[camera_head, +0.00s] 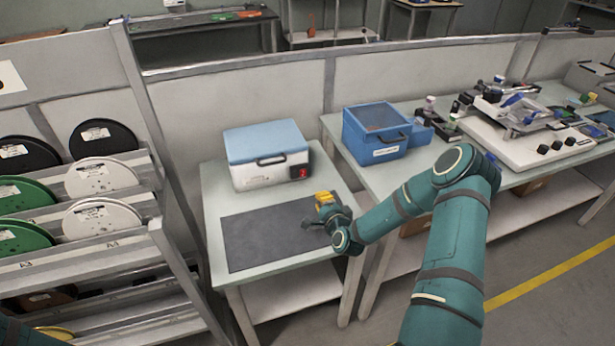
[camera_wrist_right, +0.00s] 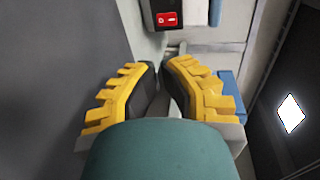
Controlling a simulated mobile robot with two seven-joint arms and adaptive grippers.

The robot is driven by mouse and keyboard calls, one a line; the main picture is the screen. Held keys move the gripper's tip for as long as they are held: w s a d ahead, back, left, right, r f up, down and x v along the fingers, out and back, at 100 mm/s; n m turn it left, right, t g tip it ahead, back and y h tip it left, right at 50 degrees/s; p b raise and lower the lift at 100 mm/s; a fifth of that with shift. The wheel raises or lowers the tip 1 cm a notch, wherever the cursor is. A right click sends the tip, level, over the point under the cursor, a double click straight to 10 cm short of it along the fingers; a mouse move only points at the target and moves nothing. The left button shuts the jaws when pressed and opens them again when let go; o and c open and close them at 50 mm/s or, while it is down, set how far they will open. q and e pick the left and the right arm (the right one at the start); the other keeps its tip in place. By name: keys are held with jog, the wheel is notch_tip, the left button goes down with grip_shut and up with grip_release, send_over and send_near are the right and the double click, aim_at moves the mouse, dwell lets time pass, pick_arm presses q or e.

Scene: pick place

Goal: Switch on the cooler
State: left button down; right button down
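The cooler (camera_head: 267,152) is a white box with a blue lid and a dark front handle. It stands shut at the back of the small table. Its red switch (camera_head: 299,173) is at the lower right of its front. The switch (camera_wrist_right: 167,19) also shows at the top of the right wrist view, beyond the fingertips; its position cannot be told. My right gripper (camera_head: 324,197), with yellow fingers, is in front of the cooler, apart from it. In the wrist view its fingertips (camera_wrist_right: 158,66) are nearly together with nothing between them. My left gripper is out of view.
A dark mat (camera_head: 265,235) covers the front of the small table (camera_head: 212,185). A blue box (camera_head: 377,133) stands on the neighbouring workbench (camera_head: 405,172). A rack of spools (camera_head: 100,178) is at the left. The space between gripper and switch looks clear.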

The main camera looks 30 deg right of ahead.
aim_at(305, 172)
jog(key=x, duration=0.4)
jog(key=b+x, duration=0.1)
jog(key=x, duration=0.7)
jog(key=shift+w+r+b, duration=0.3)
jog(key=shift+r+b, duration=0.05)
jog(key=shift+w+d+r, duration=0.15)
jog(key=shift+w+d, duration=0.05)
jog(key=shift+w, duration=0.3)
jog(key=shift+w+d+b, duration=0.1)
jog(key=shift+w+b, duration=0.3)
jog(key=shift+b, duration=0.65)
jog(key=shift+r, duration=0.1)
